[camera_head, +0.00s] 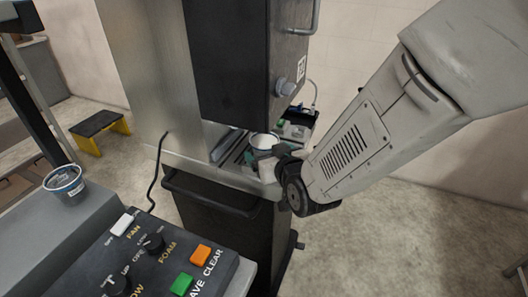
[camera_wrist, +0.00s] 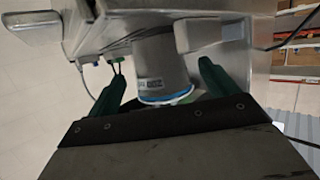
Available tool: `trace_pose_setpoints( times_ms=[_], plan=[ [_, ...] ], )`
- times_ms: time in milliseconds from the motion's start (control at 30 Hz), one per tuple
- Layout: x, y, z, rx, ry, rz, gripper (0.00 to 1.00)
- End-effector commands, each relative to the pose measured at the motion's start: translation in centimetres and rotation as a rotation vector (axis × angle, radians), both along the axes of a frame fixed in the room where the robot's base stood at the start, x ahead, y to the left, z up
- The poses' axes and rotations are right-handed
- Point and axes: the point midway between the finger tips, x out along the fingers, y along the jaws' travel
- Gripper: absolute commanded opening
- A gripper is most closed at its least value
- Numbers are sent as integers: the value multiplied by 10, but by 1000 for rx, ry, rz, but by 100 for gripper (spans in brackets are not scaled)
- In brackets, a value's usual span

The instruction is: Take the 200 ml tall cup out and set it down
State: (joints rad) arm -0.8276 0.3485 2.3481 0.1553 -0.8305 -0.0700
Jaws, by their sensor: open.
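A white cup (camera_head: 264,141) stands on the metal shelf of the dispenser, below its dark body. In the wrist view the same pale cup (camera_wrist: 160,66) shows a blue band and a small printed label. My gripper (camera_wrist: 162,78) is open, with one green finger on each side of the cup; whether they touch it I cannot tell. In the head view my gripper (camera_head: 277,157) is at the cup's near right side and partly hides it.
The dark dispenser body (camera_head: 240,65) hangs close above the shelf (camera_head: 190,158). A second small cup (camera_head: 65,184) with a blue label stands on a grey surface at the left. A button panel (camera_head: 150,262) is in front. A yellow-legged step stool (camera_head: 98,128) stands behind.

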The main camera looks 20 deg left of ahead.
Motion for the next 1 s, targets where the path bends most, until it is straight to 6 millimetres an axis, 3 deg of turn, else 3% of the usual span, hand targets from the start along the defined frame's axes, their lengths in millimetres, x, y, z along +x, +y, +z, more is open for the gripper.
trace_pose_setpoints(
  times_ms=[200,467,500,700,767,1000],
  plan=[
    [21,19,-8,-1,1,-1,86],
    [24,21,-8,0,1,-1,86],
    [24,21,-8,0,1,-1,83],
    [24,21,-8,0,1,-1,31],
    [24,22,-8,1,0,-1,26],
    [24,21,-7,1,0,-1,26]
  ],
)
